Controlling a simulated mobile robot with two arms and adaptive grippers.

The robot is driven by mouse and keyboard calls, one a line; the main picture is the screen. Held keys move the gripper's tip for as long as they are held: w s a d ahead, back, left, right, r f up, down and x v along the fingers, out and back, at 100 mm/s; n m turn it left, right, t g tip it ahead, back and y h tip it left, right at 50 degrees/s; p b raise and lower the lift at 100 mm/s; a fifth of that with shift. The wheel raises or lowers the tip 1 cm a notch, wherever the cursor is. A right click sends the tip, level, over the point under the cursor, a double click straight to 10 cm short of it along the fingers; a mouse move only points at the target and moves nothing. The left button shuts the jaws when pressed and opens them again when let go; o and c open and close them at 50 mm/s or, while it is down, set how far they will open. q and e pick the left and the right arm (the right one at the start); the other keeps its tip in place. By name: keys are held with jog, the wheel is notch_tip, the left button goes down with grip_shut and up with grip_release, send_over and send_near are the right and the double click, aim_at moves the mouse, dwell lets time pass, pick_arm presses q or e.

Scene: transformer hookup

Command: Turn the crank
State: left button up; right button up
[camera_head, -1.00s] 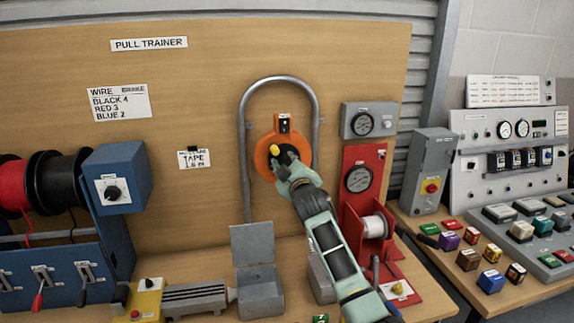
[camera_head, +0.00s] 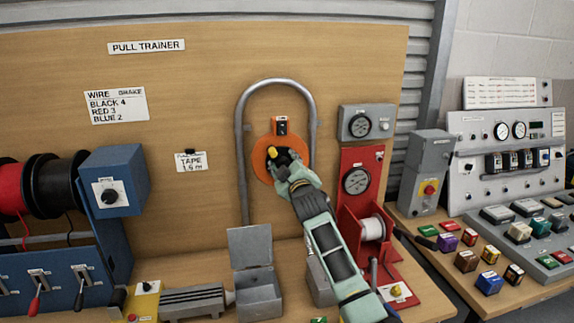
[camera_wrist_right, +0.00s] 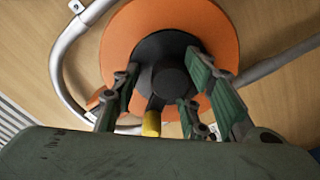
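The crank is an orange disc (camera_head: 263,165) on the wooden board, with a black hub and a yellow handle knob (camera_head: 272,152). In the right wrist view the disc (camera_wrist_right: 215,30), black hub (camera_wrist_right: 172,82) and yellow knob (camera_wrist_right: 151,123) show up close. My right gripper (camera_head: 281,167) is in front of the disc, covering its lower right part. In the wrist view its fingers (camera_wrist_right: 163,80) are spread on both sides of the hub, with the knob between them. Whether they touch the hub is unclear. My left gripper is out of view.
A grey conduit (camera_head: 240,150) arches around the disc. A red panel with a gauge (camera_head: 356,181) and a wire spool (camera_head: 373,228) stand close on the right. A grey open box (camera_head: 258,290) is below.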

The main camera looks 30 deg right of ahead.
jog(key=shift+s+a+f, duration=0.1)
jog(key=shift+a+f, duration=0.05)
jog(key=v, duration=1.1)
jog(key=shift+s, duration=0.4)
